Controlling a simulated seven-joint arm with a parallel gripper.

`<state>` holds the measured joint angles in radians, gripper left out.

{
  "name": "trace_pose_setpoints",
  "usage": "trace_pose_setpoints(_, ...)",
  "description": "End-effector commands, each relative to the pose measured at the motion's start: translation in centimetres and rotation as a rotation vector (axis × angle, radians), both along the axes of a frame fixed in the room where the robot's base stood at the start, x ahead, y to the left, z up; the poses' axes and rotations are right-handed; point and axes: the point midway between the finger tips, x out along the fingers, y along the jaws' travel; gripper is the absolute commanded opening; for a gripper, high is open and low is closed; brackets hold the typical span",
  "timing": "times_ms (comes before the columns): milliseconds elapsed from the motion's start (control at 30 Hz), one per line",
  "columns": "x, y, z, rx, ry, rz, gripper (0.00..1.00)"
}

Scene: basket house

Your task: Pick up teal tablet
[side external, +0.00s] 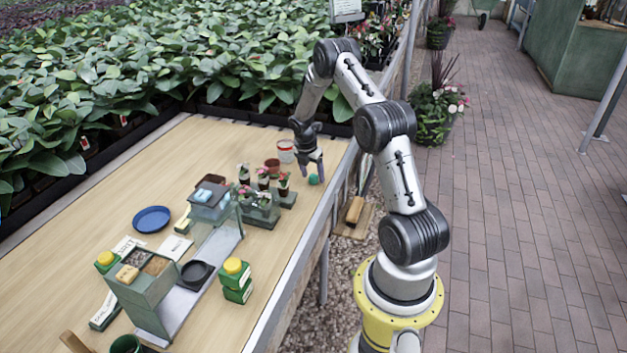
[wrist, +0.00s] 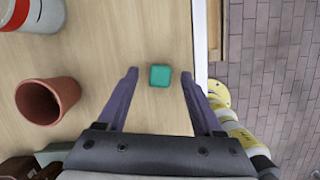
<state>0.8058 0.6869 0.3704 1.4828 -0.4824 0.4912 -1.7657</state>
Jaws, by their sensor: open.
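The teal tablet (wrist: 160,76) is a small rounded block lying on the wooden table, near the table's edge. In the wrist view it shows between the tips of my gripper (wrist: 160,80), with bare wood on both sides of it. The gripper's fingers are spread wide and hold nothing. In the side external view the teal tablet (side external: 313,180) shows as a small teal spot just below my gripper (side external: 314,166). I cannot tell the exact height of the fingertips above the table.
Small potted plants (side external: 263,180) stand nearby in a tray. The table edge is close on the right.

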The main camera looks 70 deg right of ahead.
Motion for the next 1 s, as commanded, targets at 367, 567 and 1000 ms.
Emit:
trace_pose_setpoints(367, -0.04, -0.15, -0.47, 0.000, 0.000, -0.001, 0.55)
trace_pose_setpoints(567, -0.03, -0.15, -0.46, 0.000, -0.001, -0.001, 0.19)
trace_pose_setpoints(1000, -0.02, -0.15, -0.42, -0.001, -0.001, -0.001, 0.00)
